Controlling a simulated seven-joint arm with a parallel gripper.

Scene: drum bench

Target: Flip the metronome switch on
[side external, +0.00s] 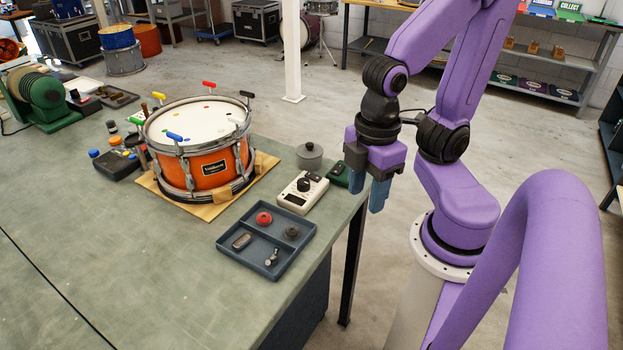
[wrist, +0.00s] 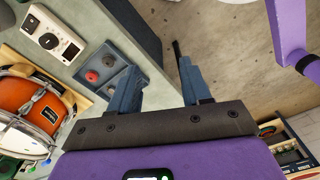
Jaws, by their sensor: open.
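The metronome (side external: 303,192) is a cream box with a black round dial, lying on the green bench near its right edge. It also shows at the upper left of the wrist view (wrist: 66,50).
A dark tray (side external: 243,262) with small parts lies in front of the metronome. A grey lidded pot (side external: 309,156) stands behind it, and a small dark green box (side external: 340,174) lies to its right. An orange snare drum (side external: 209,168) stands to the left. The bench front is clear.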

